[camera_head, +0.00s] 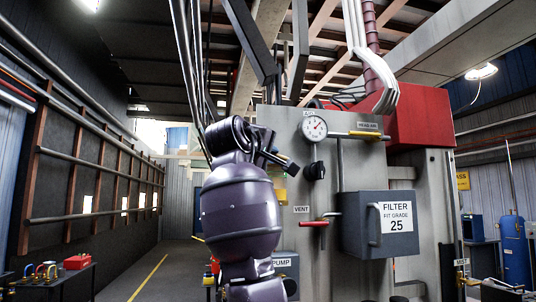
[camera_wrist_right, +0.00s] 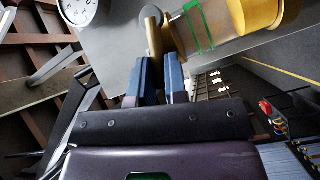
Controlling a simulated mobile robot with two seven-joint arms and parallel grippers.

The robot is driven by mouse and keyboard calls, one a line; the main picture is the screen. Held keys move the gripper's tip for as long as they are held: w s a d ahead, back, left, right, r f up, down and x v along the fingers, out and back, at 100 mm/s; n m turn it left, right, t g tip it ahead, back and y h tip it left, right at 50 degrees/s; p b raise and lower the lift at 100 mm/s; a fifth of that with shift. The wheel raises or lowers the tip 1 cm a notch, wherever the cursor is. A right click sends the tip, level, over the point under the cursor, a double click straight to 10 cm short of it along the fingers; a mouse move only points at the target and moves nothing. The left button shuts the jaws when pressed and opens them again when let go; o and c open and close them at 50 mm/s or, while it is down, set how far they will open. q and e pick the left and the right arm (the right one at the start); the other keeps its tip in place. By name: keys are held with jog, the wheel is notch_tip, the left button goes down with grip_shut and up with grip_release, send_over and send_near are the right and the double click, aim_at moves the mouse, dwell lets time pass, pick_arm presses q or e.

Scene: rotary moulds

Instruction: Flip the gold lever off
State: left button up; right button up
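In the right wrist view a thick gold cylinder (camera_wrist_right: 255,14) is at the top right. A smaller brown-gold piece with a round grey end (camera_wrist_right: 153,35) is just beyond the fingertips. The two blue fingers of my right gripper (camera_wrist_right: 159,60) are a little apart, with a narrow gap and nothing clearly held. Whether they touch the piece, I cannot tell. My left gripper is not in view.
A round gauge (camera_head: 313,127) sits above a black knob (camera_head: 315,171). The aisle (camera_head: 165,272) at left is clear.

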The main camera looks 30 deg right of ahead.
grip_shut()
pick_arm(q)
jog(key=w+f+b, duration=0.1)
jog(key=b, duration=0.2)
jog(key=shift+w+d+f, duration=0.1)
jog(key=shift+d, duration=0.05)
pick_arm(e)
jog(key=n, duration=0.1)
jog(key=f+n+t+h, duration=0.1)
jog(key=shift+a+f+n+t, duration=0.1)
jog(key=shift+f+n+t, duration=0.2)
jog(key=shift+n, duration=0.1)
jog(key=o, duration=0.6)
grip_release()
pick_arm(q)
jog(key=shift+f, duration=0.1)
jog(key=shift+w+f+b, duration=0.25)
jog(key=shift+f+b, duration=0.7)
jog(key=shift+b, duration=0.3)
pick_arm(e)
jog(key=v, duration=1)
jog(key=shift+s+a, duration=0.2)
jog(key=shift+a, duration=0.15)
